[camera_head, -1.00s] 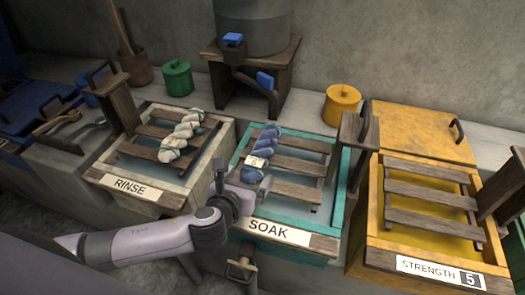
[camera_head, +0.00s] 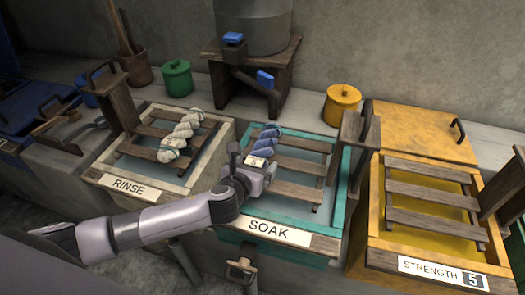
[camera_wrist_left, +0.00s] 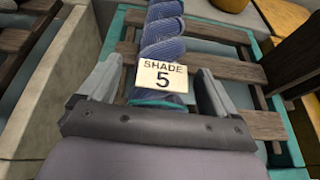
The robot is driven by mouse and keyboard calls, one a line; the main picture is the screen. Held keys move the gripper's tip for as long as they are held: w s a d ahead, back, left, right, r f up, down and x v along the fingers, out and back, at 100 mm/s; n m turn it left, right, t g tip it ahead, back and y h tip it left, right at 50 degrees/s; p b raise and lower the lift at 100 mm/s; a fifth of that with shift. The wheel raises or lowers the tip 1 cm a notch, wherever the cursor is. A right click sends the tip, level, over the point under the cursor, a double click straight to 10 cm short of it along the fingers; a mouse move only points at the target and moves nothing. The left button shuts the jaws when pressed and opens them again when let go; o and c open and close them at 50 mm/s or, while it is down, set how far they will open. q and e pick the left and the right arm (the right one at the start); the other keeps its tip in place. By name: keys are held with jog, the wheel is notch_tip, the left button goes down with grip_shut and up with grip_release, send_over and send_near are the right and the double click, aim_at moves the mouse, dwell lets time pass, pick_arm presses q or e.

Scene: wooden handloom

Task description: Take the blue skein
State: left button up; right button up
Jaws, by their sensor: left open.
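The blue skein (camera_head: 267,140) is twisted and lies across the wooden slats of the teal SOAK vat (camera_head: 338,205). A tag (camera_wrist_left: 161,76) reading SHADE 5 is on it in the left wrist view. My left gripper (camera_head: 259,176) is over the near end of the skein. In the left wrist view my left gripper (camera_wrist_left: 155,90) is open, with one finger on each side of the skein's tagged near end (camera_wrist_left: 165,30). The gripper hides part of that end in the head view. My right gripper is not in view.
A cream skein (camera_head: 180,135) lies on the RINSE vat (camera_head: 97,172) to the left. The yellow STRENGTH 5 vat (camera_head: 375,230) stands to the right. A metal tank (camera_head: 252,25) with a blue-handled tap stands behind. Yellow (camera_head: 342,104) and green (camera_head: 177,78) pots stand at the back.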

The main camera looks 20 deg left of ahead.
pick_arm(q)
jog(key=c, duration=1.1)
jog(key=shift+c, duration=0.3)
jog(key=shift+r, duration=0.15)
